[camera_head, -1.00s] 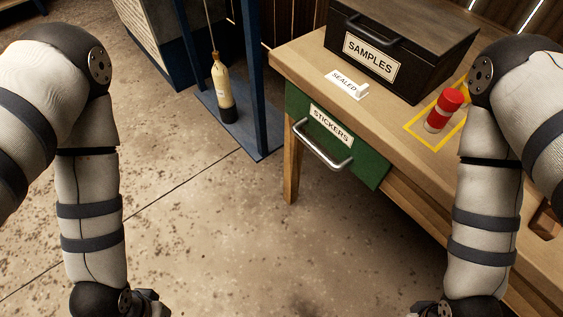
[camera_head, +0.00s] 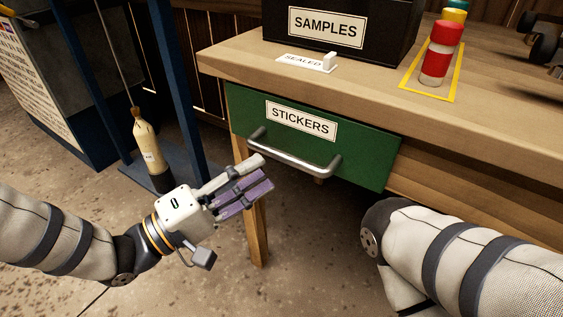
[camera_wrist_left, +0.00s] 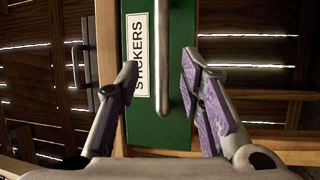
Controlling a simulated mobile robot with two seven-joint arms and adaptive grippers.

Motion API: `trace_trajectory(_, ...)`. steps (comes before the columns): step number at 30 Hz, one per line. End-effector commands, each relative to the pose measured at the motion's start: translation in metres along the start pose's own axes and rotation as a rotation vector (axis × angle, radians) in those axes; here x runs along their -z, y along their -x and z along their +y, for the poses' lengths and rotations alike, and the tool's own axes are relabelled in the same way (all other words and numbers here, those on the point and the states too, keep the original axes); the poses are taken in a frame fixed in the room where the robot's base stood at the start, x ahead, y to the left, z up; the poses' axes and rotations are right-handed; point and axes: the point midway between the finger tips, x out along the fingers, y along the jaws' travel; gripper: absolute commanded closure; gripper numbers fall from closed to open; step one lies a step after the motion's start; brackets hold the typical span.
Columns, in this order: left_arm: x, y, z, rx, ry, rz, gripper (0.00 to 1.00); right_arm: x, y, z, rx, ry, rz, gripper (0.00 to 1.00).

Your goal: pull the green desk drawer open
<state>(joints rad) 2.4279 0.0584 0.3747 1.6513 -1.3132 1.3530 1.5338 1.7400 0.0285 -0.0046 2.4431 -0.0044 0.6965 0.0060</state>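The green desk drawer (camera_head: 360,158) is under the front of the wooden desk, with a white "STICKERS" label on its face. Its front looks close against the desk, with no drawer inside showing. A metal bar handle (camera_head: 295,156) runs across it below the label. My left gripper (camera_head: 262,173) is in front of the handle's left end, open and empty. My right gripper is out of view; only that arm shows at lower right.
On the desktop (camera_head: 235,62) stand a black "SAMPLES" box (camera_head: 385,38), a "SEALED" tag (camera_head: 305,63) and a red-and-white cylinder (camera_head: 440,55) in a yellow outline. A blue metal frame (camera_head: 178,90) stands left of the desk. The floor before the drawer is clear.

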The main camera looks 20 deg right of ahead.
Motion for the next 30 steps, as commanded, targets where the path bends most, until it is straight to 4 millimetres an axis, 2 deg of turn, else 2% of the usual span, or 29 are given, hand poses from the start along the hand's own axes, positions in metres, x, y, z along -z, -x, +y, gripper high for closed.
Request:
trace_trajectory(3,-0.001,-0.030,-0.002,0.001,0.000,-0.001,0.65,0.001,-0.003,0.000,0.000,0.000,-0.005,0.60)
trace_trajectory(9,0.000,-0.060,-0.003,0.004,0.001,0.001,0.65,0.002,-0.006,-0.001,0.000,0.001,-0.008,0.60)
trace_trajectory(18,0.000,-0.065,-0.002,0.004,0.002,0.003,0.65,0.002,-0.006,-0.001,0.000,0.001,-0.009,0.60)
trace_trajectory(19,0.000,-0.065,-0.002,0.004,0.002,0.003,0.68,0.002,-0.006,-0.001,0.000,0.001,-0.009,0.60)
trace_trajectory(23,0.000,-0.065,-0.002,0.005,0.002,0.003,0.97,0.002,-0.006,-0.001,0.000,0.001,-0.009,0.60)
trace_trajectory(24,0.000,-0.065,-0.002,0.005,0.002,0.003,1.00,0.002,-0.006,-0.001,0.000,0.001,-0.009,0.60)
trace_trajectory(30,0.000,-0.065,-0.002,0.005,0.002,0.003,1.00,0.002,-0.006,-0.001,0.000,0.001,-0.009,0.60)
